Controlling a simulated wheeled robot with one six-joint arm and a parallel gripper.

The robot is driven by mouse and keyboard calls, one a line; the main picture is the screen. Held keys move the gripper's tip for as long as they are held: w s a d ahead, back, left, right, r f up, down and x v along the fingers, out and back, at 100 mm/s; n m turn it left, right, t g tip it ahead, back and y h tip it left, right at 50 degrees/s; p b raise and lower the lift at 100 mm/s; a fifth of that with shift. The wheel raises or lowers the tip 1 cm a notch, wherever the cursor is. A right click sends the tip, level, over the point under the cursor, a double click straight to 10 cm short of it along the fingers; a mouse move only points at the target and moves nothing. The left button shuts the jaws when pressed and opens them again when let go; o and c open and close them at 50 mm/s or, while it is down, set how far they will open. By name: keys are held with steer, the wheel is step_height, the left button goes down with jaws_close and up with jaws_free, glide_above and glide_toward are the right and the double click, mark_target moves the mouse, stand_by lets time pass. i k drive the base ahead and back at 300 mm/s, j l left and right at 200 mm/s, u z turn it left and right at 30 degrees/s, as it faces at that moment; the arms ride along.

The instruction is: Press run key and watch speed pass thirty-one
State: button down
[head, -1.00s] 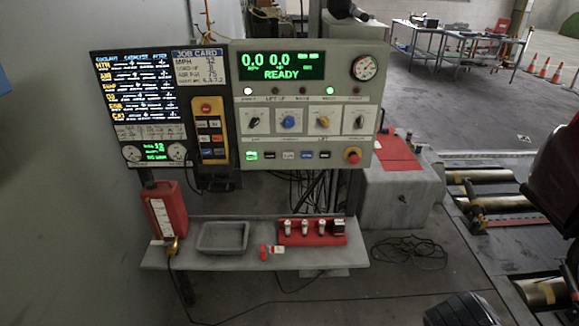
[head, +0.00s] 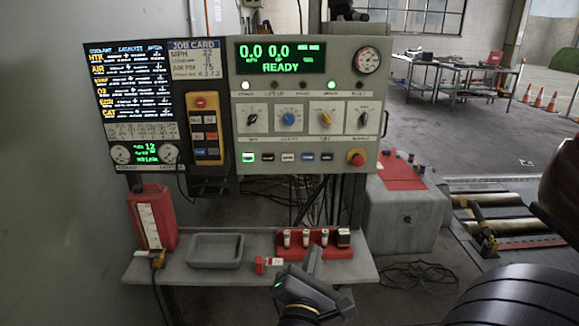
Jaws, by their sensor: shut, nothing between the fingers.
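The control panel (head: 306,104) hangs ahead on the wall side. Its display (head: 281,57) shows 0.0, 0.0 and READY in green. A row of keys runs along its lower edge. The leftmost key (head: 248,157) is lit green; its label is too small to read, so I cannot tell whether it is the run key. My gripper (head: 314,255) is shut and empty, low in front of the shelf and well below the keys, touching none of them.
A red emergency button (head: 356,158) sits at the panel's right end. The shelf (head: 345,270) below holds a red jug (head: 151,219), a grey tray (head: 216,250) and a red rack (head: 318,247). A dark tyre (head: 510,295) fills the lower right.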

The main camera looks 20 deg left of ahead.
mark_target(287, 157)
steer(key=i+j+z, duration=0.2)
steer(key=j+z, duration=0.15)
steer(key=j, duration=0.35)
steer(key=j+z, duration=0.35)
steer(key=j, duration=0.4)
steer(key=j+z, duration=0.35)
steer(key=j, duration=0.4)
steer(key=i+j, duration=0.05)
